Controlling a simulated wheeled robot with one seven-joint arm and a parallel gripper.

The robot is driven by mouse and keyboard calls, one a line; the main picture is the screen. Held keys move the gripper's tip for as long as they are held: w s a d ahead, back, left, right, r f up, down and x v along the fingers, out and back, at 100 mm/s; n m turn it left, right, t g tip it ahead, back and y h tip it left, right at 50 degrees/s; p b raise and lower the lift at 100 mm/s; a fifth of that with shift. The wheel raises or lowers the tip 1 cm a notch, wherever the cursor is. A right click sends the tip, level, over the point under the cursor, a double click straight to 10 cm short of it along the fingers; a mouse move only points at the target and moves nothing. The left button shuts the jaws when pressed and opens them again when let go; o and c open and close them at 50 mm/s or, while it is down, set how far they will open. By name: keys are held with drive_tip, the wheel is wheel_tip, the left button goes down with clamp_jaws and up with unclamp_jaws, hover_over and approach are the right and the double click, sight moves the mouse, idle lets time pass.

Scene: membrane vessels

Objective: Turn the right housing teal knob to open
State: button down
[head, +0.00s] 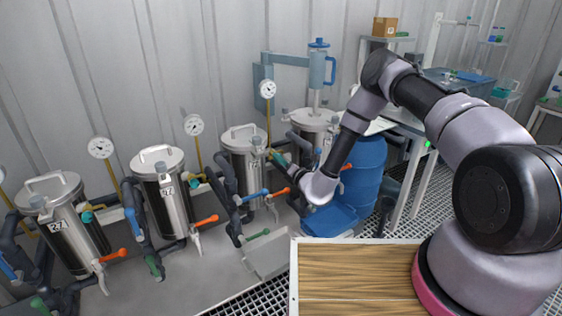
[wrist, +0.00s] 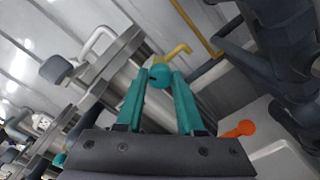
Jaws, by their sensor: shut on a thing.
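The right steel housing (head: 238,150) stands beside a taller vessel, with a gauge above it. Its teal knob (wrist: 160,76) sits on a yellow fitting (wrist: 178,51) at the housing's upper side. My gripper (wrist: 160,90) has its two teal fingers on either side of the knob and is shut on it. In the head view my gripper (head: 277,158) reaches in from the right to the housing's right side, and hides most of the knob. The housing's silver body and lid (wrist: 112,68) fill the upper left of the wrist view.
Two similar housings (head: 165,195) (head: 62,215) stand to the left. Orange levers (head: 207,220), blue levers and dark pipes crowd the front. A blue barrel (head: 365,180) stands right of my forearm. An orange handle (wrist: 240,129) lies right of my fingers in the wrist view.

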idle(0.4)
drive_tip(key=c, duration=0.5)
unclamp_jaws()
drive_tip(key=v, duration=1.1)
drive_tip(key=shift+w, duration=0.1)
